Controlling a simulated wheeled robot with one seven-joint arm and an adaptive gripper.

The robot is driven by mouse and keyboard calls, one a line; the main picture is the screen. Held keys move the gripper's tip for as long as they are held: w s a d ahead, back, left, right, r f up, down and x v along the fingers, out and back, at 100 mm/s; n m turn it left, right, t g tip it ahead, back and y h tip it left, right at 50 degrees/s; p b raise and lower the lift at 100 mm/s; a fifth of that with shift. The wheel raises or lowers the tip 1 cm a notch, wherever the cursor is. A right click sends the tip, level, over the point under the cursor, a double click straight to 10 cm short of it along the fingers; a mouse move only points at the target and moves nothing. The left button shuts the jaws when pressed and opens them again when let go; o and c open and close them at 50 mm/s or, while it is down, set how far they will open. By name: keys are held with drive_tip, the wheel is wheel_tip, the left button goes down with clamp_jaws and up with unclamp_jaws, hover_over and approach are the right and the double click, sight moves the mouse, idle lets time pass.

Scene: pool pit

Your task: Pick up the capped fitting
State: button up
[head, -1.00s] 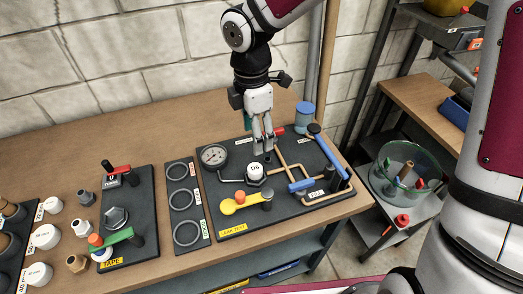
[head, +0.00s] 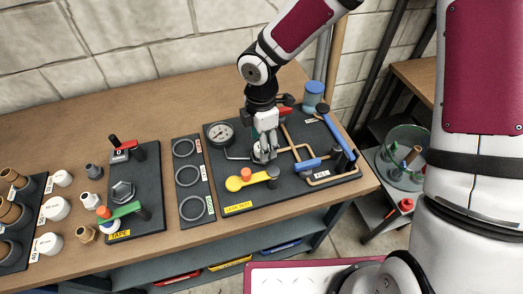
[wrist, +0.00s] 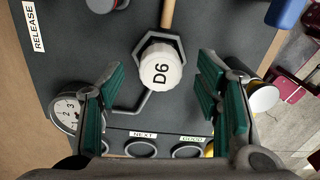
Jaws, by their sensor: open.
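The capped fitting (wrist: 160,65) has a white ridged cap marked D6 and sits on a dark hexagonal seat on the leak test board (head: 225,190). In the wrist view it lies ahead of my gripper (wrist: 160,82), between the lines of the two green-padded fingers. The fingers are spread, with visible gaps to the cap on both sides. In the head view my gripper (head: 265,152) points down over the middle of the board and mostly hides the fitting. Whether the fingertips are down at cap height is hard to tell.
A ring board (head: 188,180) and a tape board (head: 135,190) lie further left. Bare tabletop lies behind.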

drive_tip(key=shift+f, duration=1.2)
drive_tip(key=c, duration=1.3)
drive_tip(key=shift+o, duration=0.2)
